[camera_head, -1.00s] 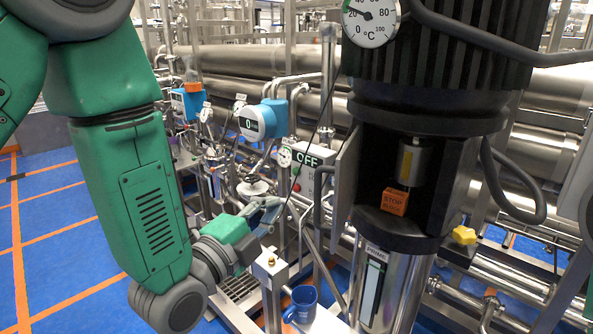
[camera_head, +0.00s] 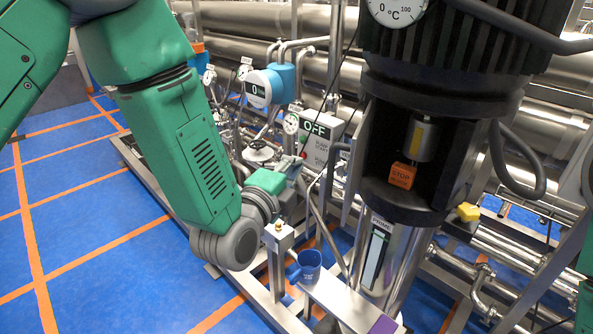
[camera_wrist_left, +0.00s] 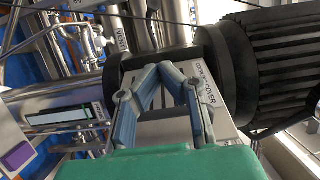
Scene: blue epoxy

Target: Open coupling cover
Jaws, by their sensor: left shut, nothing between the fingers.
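The coupling cover is a grey plate (camera_head: 353,172) seen nearly edge-on at the left of the black housing's opening in the head view. It stands out from the opening, and the shaft coupling (camera_head: 423,138) and an orange STOP block (camera_head: 403,175) show inside. A dark handle (camera_head: 333,160) is on its left. In the left wrist view the cover's lettered face (camera_wrist_left: 222,112) lies behind the blue fingers. My left gripper (camera_head: 298,163) is shut and empty, left of the cover. Contact cannot be told. My right gripper is out of view.
A control box marked OFF (camera_head: 317,138) and a blue gauge (camera_head: 270,87) are behind. Blue floor (camera_head: 90,215) is open at left.

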